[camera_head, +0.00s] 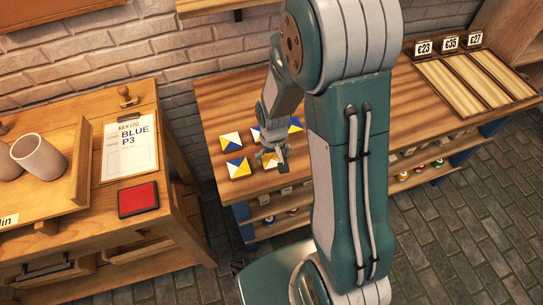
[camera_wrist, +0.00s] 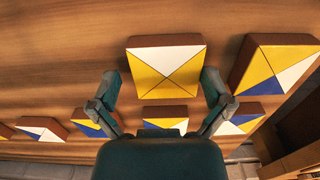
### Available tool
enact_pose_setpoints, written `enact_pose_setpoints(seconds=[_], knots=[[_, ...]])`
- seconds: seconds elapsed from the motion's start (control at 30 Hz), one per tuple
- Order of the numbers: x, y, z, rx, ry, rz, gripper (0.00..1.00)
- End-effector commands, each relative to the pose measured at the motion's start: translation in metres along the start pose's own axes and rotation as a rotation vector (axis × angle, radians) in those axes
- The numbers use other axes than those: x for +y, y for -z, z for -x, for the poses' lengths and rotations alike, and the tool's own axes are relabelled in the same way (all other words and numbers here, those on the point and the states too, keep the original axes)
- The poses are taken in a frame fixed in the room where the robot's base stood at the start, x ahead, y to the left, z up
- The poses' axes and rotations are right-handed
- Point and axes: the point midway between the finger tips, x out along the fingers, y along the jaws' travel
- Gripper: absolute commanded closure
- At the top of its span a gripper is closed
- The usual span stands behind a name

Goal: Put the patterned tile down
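A patterned tile (camera_wrist: 165,68) with yellow and white triangles and a brown edge lies between my gripper's fingers in the wrist view. It appears to rest on the wooden table (camera_wrist: 60,70). My gripper (camera_wrist: 162,86) is low over the table, with one finger on each side of this tile. The fingers are spread about as wide as the tile; firm contact does not show. In the head view, my gripper (camera_head: 275,156) is near the table's front edge and partly hides the tile there.
Other patterned tiles lie close by, one to the right in the wrist view (camera_wrist: 275,65) and several in a row below. In the head view, tiles (camera_head: 237,167) sit left of my gripper. Slatted boards (camera_head: 475,82) with price cards stand at the right. A clipboard (camera_head: 130,145) and red pad (camera_head: 138,199) lie on the left bench.

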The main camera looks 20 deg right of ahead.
Motion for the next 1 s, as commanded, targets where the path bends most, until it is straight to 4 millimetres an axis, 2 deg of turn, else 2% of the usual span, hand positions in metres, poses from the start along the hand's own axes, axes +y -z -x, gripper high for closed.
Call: enact_pose_setpoints(seconds=[0.23,0.37,0.8,1.0], knots=[[-0.002,0.0,0.001,0.0,-0.001,0.001,0.0],[-0.001,0.001,0.011,0.003,-0.001,0.001,0.0],[-0.001,0.001,0.096,0.006,-0.001,0.001,0.0],[-0.002,0.0,0.118,0.001,-0.001,0.001,0.0]])
